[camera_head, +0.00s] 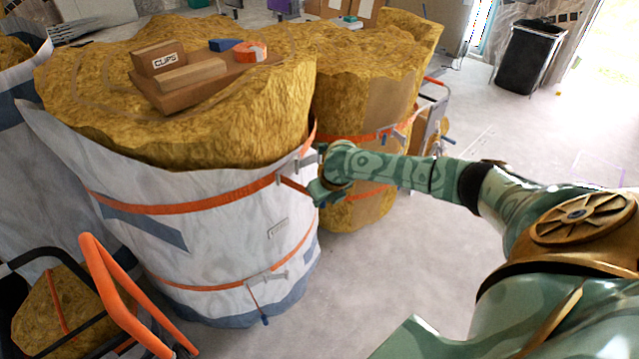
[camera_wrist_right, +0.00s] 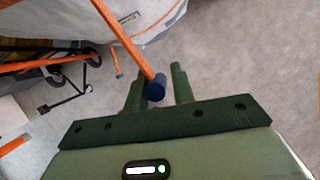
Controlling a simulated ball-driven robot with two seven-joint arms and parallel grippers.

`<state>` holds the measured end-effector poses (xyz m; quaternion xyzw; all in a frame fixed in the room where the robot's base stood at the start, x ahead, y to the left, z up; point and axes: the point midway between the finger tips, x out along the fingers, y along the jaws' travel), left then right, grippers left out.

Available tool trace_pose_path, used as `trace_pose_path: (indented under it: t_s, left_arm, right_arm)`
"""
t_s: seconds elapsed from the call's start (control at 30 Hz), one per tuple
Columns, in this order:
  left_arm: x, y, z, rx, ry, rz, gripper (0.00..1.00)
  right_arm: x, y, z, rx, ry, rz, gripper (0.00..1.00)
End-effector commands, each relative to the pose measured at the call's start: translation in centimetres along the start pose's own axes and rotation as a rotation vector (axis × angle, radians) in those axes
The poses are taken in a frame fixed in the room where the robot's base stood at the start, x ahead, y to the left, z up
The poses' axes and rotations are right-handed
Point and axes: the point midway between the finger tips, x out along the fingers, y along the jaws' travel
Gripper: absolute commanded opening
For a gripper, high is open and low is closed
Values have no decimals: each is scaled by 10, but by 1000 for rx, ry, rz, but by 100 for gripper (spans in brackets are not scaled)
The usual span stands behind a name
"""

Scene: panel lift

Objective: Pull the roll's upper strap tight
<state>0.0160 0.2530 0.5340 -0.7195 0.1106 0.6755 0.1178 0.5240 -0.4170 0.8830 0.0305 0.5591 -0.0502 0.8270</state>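The large roll is yellow insulation in a white wrap (camera_head: 235,240), standing upright left of centre in the head view. Its orange upper strap (camera_head: 180,209) runs around the wrap to a grey buckle (camera_head: 302,161) on the right side. A loose orange tail hangs from there, and its blue end (camera_wrist_right: 156,88) shows in the right wrist view. My right gripper (camera_wrist_right: 158,78) has its fingers apart, with the blue end between them, nearer the left finger; a gap shows on the other side. In the head view the right gripper (camera_head: 318,190) is partly hidden beside the roll. My left gripper is out of view.
A lower orange strap (camera_head: 205,287) has its own hanging tail with a blue end (camera_head: 265,320). A board (camera_head: 205,87) with a "CLIPS" box lies on top. Another strapped roll (camera_head: 375,95) stands behind. An orange-handled cart (camera_head: 108,290) is front left. Floor on the right is clear.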

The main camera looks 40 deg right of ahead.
Motion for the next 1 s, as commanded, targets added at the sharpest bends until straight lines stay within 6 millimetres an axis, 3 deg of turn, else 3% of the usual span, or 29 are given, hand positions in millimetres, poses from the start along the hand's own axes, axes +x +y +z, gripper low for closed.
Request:
trace_pose_path:
  t_s: [0.33,0.47,0.8,1.0]
  left_arm:
    - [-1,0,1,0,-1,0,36]
    - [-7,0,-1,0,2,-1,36]
    - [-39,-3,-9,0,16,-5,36]
    - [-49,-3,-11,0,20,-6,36]
  right_arm:
    - [-2,0,2,1,-5,2,39]
    - [-16,0,4,0,-8,3,39]
    - [-106,-2,2,0,-9,0,39]
    - [-147,-2,0,2,-6,0,39]
